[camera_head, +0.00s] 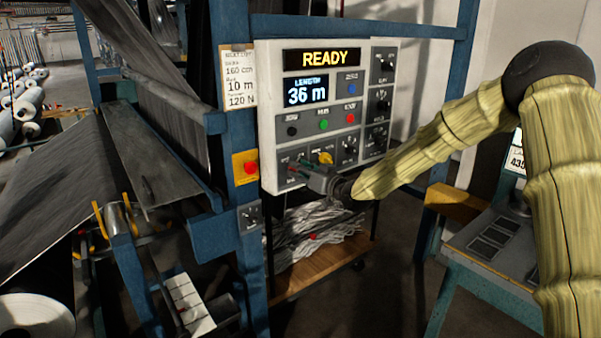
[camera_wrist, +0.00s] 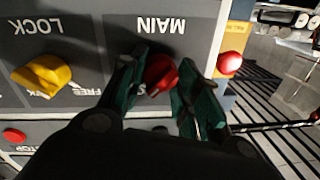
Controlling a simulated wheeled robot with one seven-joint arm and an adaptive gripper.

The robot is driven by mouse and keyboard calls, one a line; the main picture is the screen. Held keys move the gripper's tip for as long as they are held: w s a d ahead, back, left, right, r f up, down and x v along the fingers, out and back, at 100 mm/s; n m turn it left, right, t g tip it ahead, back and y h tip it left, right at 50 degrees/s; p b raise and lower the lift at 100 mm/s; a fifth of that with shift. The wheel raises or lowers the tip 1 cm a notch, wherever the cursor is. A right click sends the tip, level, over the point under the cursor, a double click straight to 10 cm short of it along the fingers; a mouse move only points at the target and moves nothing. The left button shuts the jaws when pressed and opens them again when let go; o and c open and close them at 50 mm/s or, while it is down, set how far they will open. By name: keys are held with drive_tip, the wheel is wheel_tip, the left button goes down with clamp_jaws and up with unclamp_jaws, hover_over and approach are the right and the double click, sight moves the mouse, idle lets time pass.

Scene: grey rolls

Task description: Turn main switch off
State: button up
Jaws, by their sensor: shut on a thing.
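The main switch is a red rotary knob (camera_wrist: 160,72) on a grey plate marked MAIN, which reads upside down in the wrist view. My gripper (camera_wrist: 163,68) has one dark green finger on each side of the knob and is shut on it. A small pale mark shows on the knob, but which setting it points to I cannot tell. In the head view my gripper (camera_head: 296,170) reaches the lower left of the control panel (camera_head: 266,110) from the right. It hides most of the knob there. The panel display (camera_head: 324,58) reads READY.
A yellow LOCK knob (camera_wrist: 42,75) sits beside the main switch; it also shows in the head view (camera_head: 326,158). A red button (camera_head: 251,167) on a yellow plate is left of the panel. A blue frame post (camera_head: 240,130) stands close by. Open floor lies below right.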

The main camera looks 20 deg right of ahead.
drive_tip(key=n+b, duration=0.3)
drive_tip(key=b, duration=0.1)
drive_tip(key=shift+f+n, duration=0.15)
drive_tip(key=shift+n, duration=0.25)
drive_tip(key=n+b, duration=0.4)
drive_tip(key=shift+h, duration=0.4)
drive_tip(key=n+b, duration=0.4)
drive_tip(key=b, duration=0.1)
drive_tip(key=shift+a+n, duration=0.15)
drive_tip(key=shift+n, duration=0.15)
drive_tip(key=n+b, duration=0.2)
drive_tip(key=b, duration=0.1)
drive_tip(key=shift+n+g+h, duration=0.3)
drive_tip(key=shift+h, duration=0.1)
drive_tip(key=shift+r+n+b, duration=0.25)
drive_tip(key=shift+n+b, duration=0.45)
drive_tip(key=shift+b, duration=0.1)
drive_tip(key=o, duration=1.1)
drive_tip(key=shift+c, duration=0.2)
